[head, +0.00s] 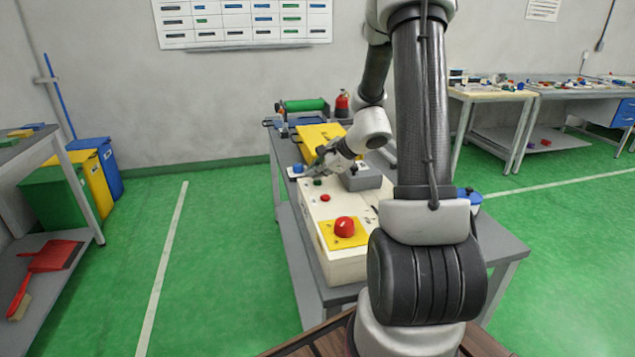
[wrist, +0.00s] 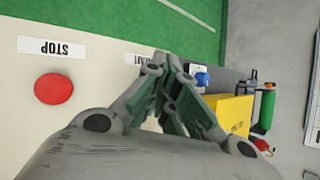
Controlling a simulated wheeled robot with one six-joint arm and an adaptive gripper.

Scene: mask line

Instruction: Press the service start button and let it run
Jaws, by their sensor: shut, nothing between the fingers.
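The control box (head: 322,212) is a long cream box on a grey table. A small green button (head: 318,182) sits at its far end, just below my gripper in the picture. A red button (head: 325,198) sits nearer; in the wrist view the red button (wrist: 53,89) lies beside an upside-down STOP label (wrist: 52,47). A second label (wrist: 140,59), partly hidden, seems to end in "ART". My gripper (head: 312,169) is shut and empty over the box's far end. In the wrist view its fingers (wrist: 170,68) hide the green button. I cannot tell whether they touch it.
A large red mushroom button (head: 344,228) on a yellow plate is at the box's near end. Beyond are a blue knob (head: 297,169), a yellow machine part (head: 314,134), a green roller (head: 304,105) and a red bottle (head: 342,103). Green floor is clear left of the table.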

